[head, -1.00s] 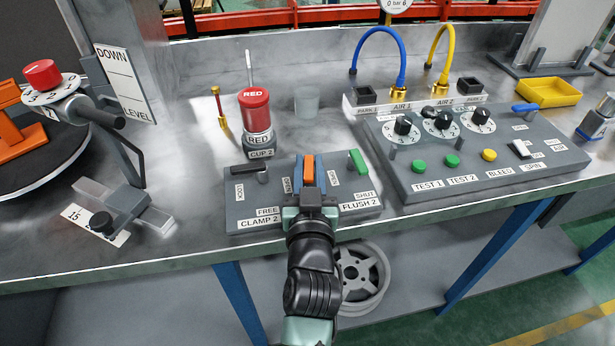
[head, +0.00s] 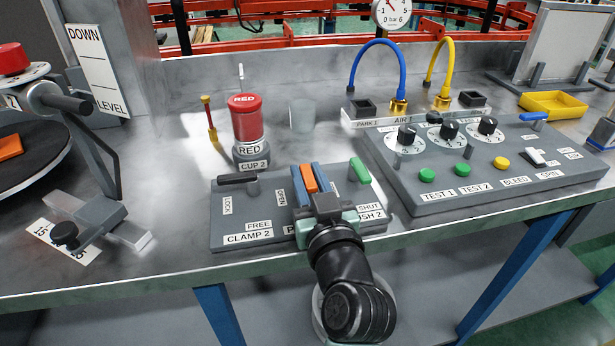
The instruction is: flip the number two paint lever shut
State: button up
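The number two panel (head: 226,222) sits on the metal bench and carries three levers. Its middle lever is orange (head: 309,179) and points away from me, tilted slightly left, with an OPEN label (head: 281,197) at its left. My gripper (head: 311,180) reaches in from the front. Its blue fingers lie close along both sides of the orange lever, with no clear gap, and look shut on it. My gripper hides the lever's base and most of the name label below it, where only a P shows.
A black clamp lever (head: 238,179) stands left of my gripper and a green flush lever (head: 360,171) close at its right. A red cup (head: 246,118) stands behind the panel. The test panel (head: 430,205) with knobs and buttons is at the right.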

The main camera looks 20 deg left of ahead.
jog(key=o, duration=0.3)
jog(key=shift+d, duration=0.2)
jog(key=shift+o, duration=0.2)
jog(key=shift+a, duration=0.1)
jog(key=v, duration=1.3)
